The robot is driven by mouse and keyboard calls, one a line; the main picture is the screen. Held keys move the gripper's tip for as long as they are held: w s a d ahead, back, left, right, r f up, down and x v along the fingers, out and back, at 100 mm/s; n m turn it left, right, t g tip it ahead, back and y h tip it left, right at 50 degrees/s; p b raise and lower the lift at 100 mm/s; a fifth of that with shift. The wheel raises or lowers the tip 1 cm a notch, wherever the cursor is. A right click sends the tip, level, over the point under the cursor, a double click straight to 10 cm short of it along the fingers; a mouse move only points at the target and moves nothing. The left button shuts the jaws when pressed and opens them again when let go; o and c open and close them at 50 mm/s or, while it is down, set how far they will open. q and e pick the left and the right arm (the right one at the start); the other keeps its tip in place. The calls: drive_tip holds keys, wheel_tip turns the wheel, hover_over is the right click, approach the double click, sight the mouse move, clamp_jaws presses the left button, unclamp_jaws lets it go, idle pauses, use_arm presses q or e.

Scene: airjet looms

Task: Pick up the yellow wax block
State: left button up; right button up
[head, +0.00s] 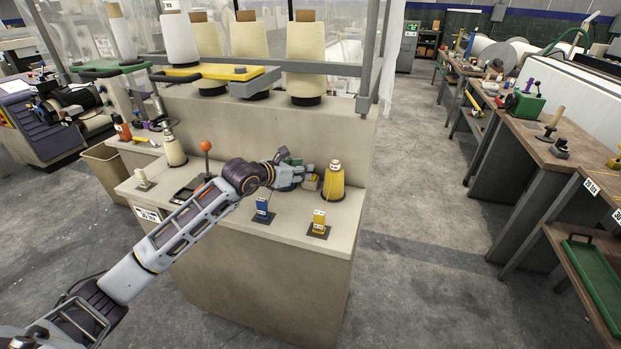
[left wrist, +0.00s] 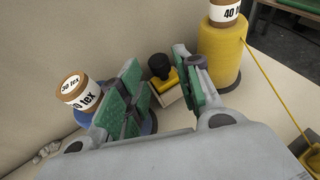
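In the left wrist view a small yellow block (left wrist: 170,80) with a black knob (left wrist: 159,66) on top sits at a pale box-like holder (left wrist: 170,97). It appears to be the wax block. My left gripper (left wrist: 158,62) is open, with its green-padded fingers on either side of the line to this block. I cannot tell whether a finger touches it. In the head view my left gripper (head: 302,170) is over the back of the beige bench, just left of the yellow cone (head: 334,182), and hides most of the block. My right gripper is not in view.
A yellow thread cone (left wrist: 220,50) stands close right of the fingers, a blue-based cone (left wrist: 75,93) close left. Blue (head: 262,206) and yellow (head: 319,220) pieces stand on dark bases at the bench front. A wall with large cones rises behind.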

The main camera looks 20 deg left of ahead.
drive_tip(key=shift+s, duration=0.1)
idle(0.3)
use_arm(q)
drive_tip(key=shift+r+p+x, duration=0.1)
drive_tip(key=shift+p+x, duration=0.15)
drive_tip(key=shift+x, duration=0.5)
drive_tip(key=shift+r+p+x, duration=0.15)
drive_tip(key=shift+p+x, duration=0.1)
drive_tip(key=shift+x, duration=1.7)
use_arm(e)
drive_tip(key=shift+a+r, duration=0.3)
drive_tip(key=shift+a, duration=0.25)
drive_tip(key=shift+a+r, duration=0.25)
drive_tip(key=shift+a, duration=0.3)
use_arm(q)
drive_tip(key=c, duration=0.5)
drive_tip(key=shift+c, duration=1.1)
clamp_jaws()
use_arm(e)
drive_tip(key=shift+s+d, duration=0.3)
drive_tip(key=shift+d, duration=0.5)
